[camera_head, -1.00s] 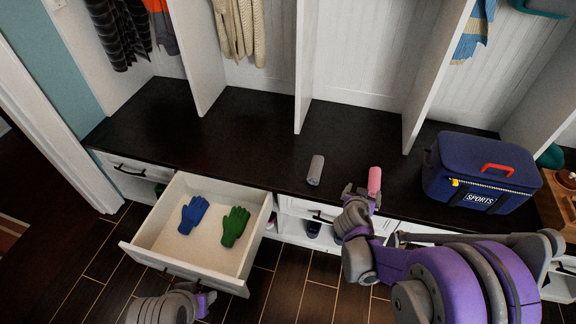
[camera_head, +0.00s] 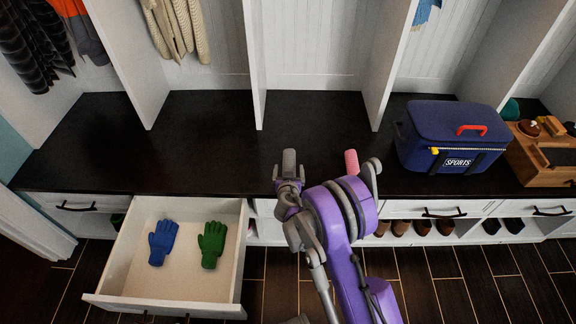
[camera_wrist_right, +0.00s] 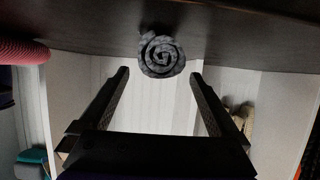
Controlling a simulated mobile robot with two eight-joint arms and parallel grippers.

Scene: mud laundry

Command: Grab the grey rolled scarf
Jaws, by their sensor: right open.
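The grey rolled scarf (camera_head: 289,160) lies on the dark bench top near its front edge. In the right wrist view its spiral end (camera_wrist_right: 161,54) faces the camera. My right gripper (camera_head: 288,182) is just in front of the scarf in the head view. In the right wrist view the gripper's two fingers (camera_wrist_right: 160,75) are apart, with the scarf centred just beyond the gap between their tips. Nothing is held. My left gripper is not in view.
A pink roll (camera_head: 351,162) lies close to the right of the scarf; it also shows in the wrist view (camera_wrist_right: 22,52). A blue sports bag (camera_head: 452,135) stands further right. An open drawer (camera_head: 240,262) with blue and green gloves juts out at left. Bench left of the scarf is clear.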

